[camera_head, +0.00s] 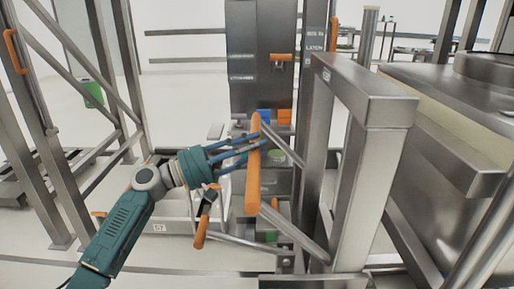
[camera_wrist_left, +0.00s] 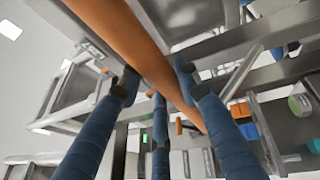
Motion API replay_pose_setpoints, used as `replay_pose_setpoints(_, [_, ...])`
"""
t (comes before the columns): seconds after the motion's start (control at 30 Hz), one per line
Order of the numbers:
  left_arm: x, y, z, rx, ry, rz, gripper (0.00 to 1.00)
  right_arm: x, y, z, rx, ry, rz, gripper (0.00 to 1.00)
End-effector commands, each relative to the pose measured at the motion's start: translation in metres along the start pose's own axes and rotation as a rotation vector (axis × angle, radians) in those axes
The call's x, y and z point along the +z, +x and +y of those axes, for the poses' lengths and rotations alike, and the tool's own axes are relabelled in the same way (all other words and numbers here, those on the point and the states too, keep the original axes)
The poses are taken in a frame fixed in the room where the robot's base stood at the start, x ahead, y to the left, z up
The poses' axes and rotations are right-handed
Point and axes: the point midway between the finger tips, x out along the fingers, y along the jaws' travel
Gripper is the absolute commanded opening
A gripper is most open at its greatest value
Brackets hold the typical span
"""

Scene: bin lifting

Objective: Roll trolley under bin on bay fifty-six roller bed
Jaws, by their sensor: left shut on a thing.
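My left gripper (camera_head: 252,146) reaches in from the left, its blue fingers closed around a long upright orange handle (camera_head: 253,190). In the left wrist view the handle (camera_wrist_left: 125,35) runs diagonally between the fingers (camera_wrist_left: 158,92). A grey steel frame (camera_head: 365,88) stands just right of the handle; it may be the trolley, but I cannot tell how the handle joins it. A large steel container (camera_head: 450,150) fills the right side; I cannot tell whether it is the bin. No bay fifty-six label is readable. My right gripper is not in view.
A second orange grip (camera_head: 202,230) hangs below my left gripper. A low pale unit marked 57 (camera_head: 160,228) is behind my forearm. A tall grey cabinet (camera_head: 258,60) stands behind the handle. Steel posts (camera_head: 40,130) crowd the left. A green bin (camera_head: 93,93) stands farther back on open floor.

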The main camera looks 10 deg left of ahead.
Motion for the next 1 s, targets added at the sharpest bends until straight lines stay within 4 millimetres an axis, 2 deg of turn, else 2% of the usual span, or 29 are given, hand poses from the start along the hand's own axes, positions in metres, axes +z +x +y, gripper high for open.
replay_pose_setpoints(0.13, [-0.002,-0.002,-0.003,-0.004,-0.005,0.006,0.0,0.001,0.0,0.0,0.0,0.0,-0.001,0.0])
replay_pose_setpoints(0.17, [-0.002,-0.001,-0.003,-0.004,-0.005,0.006,0.37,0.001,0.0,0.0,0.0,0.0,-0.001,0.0])
replay_pose_setpoints(0.23, [-0.002,-0.001,-0.003,-0.004,-0.005,0.006,0.51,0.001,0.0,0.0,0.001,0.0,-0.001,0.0])
replay_pose_setpoints(0.27, [-0.002,-0.001,-0.003,-0.003,-0.005,0.005,0.54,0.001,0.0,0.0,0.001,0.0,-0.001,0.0])
replay_pose_setpoints(0.53, [-0.001,-0.001,-0.002,-0.002,-0.003,0.004,0.54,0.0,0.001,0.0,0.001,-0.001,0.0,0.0])
replay_pose_setpoints(0.67, [-0.001,-0.009,-0.003,-0.003,-0.004,0.004,0.54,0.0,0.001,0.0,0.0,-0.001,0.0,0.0])
replay_pose_setpoints(0.77, [-0.002,-0.025,-0.003,-0.003,-0.004,0.006,0.54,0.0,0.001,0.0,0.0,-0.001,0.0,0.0])
replay_pose_setpoints(1.0, [-0.002,-0.078,-0.003,-0.005,-0.004,0.008,0.54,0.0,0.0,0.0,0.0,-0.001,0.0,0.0])
